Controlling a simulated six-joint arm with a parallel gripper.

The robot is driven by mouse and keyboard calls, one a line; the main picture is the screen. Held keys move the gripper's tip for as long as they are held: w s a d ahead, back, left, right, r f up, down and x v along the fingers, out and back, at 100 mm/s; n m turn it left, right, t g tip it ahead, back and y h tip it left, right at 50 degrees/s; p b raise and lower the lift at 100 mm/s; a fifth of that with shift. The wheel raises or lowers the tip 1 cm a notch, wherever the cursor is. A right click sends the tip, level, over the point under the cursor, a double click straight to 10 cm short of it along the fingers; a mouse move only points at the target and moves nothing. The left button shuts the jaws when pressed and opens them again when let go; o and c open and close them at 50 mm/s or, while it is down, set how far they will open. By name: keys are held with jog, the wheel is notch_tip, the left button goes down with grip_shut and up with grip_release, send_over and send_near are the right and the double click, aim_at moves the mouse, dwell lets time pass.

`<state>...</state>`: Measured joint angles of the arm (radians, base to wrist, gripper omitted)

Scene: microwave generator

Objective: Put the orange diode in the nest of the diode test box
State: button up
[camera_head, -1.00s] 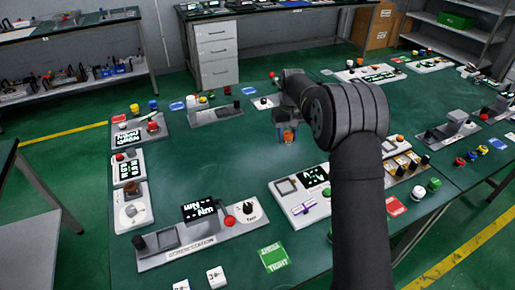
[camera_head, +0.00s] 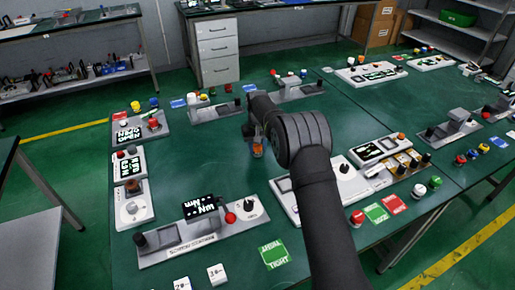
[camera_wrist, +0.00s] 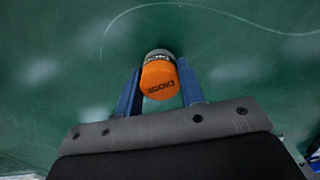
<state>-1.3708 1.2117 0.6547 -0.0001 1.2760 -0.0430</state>
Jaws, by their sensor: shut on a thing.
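The orange diode (camera_wrist: 160,80) is a short cylinder with dark lettering on its orange end and a grey band behind it. It sits between the two blue fingers of my gripper (camera_wrist: 160,92) in the wrist view. In the head view the diode (camera_head: 257,151) hangs below my gripper (camera_head: 256,140), over the green table left of its middle. I cannot tell for sure which station is the diode test box, as the labels are too small. A white box with a dark square recess (camera_head: 283,185) lies right of the diode, partly hidden by my arm.
A grey station with a screen and red button (camera_head: 200,230) stands at the front left. Small boxes (camera_head: 133,205) line the left edge. Other stations (camera_head: 213,110) stand at the back. The green table (camera_head: 200,160) is bare around the diode.

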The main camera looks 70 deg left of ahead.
aim_at(258, 146)
jog(key=shift+f, duration=0.2)
jog(key=o, duration=1)
jog(key=shift+f, duration=0.15)
jog(key=shift+o, duration=0.5)
notch_tip(258, 146, up, 12)
jog(key=shift+r, duration=0.2)
